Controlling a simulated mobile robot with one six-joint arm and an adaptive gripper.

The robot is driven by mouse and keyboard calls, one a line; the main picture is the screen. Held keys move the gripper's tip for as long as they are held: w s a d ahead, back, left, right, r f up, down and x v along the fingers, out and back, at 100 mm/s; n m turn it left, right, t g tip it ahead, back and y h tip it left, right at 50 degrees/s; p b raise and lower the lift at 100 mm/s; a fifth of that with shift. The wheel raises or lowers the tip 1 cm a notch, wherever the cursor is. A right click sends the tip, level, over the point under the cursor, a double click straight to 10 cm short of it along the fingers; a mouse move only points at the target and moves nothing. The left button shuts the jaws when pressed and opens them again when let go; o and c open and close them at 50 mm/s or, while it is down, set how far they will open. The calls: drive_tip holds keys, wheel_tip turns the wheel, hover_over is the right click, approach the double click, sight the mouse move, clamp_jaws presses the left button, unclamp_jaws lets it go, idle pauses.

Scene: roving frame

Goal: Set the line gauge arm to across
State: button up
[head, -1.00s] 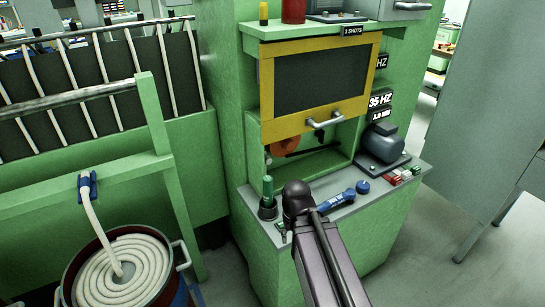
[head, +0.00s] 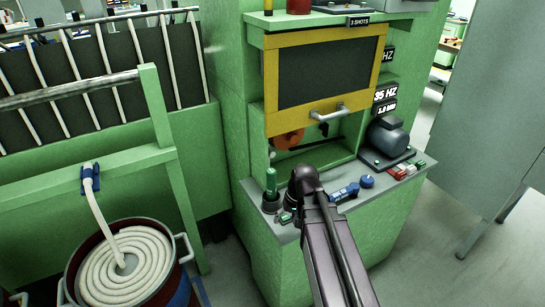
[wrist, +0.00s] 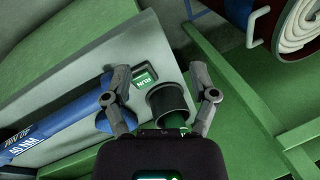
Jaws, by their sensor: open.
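I cannot make out for certain which part is the line gauge arm. In the wrist view my gripper (wrist: 152,74) is open and empty over the bench front. A dark round cup (wrist: 168,104) with a green part in it lies between and below the fingers, close to the right one. A small green "RUN" display (wrist: 143,77) shows just beyond the cup. In the head view a green upright handle (head: 271,181) stands in a dark cup at the bench's left corner. My arm hides the gripper there.
A blue tool (head: 345,193) lies on the bench and also shows in the wrist view (wrist: 52,138). A grey motor (head: 387,137) stands to the right. A yellow-framed door (head: 271,90) hangs above an opening. A drum with coiled hose (head: 187,250) stands at left.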

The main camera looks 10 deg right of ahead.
drive_tip(key=w+d+r+m+t+y+b, duration=0.1)
drive_tip(key=w+d+r+t+y+b, duration=0.15)
drive_tip(key=w+y, duration=0.6)
drive_tip(key=m+t+y, duration=0.2)
drive_tip(key=t+y, duration=0.1)
drive_tip(key=t, duration=0.2)
approach(273, 155)
drive_tip(key=d, duration=0.1)
drive_tip(key=d+r, duration=0.1)
drive_tip(key=s+d, duration=0.1)
drive_tip(key=shift+s+r+g+h+b, duration=0.1)
drive_tip(key=shift+r+g+h+b, duration=0.15)
drive_tip(key=shift+r+b, duration=0.15)
drive_tip(key=b+x, duration=0.3)
drive_tip(key=x, duration=1)
drive_tip(key=shift+a+f, duration=0.25)
drive_tip(key=shift+a, duration=0.05)
clamp_jaws()
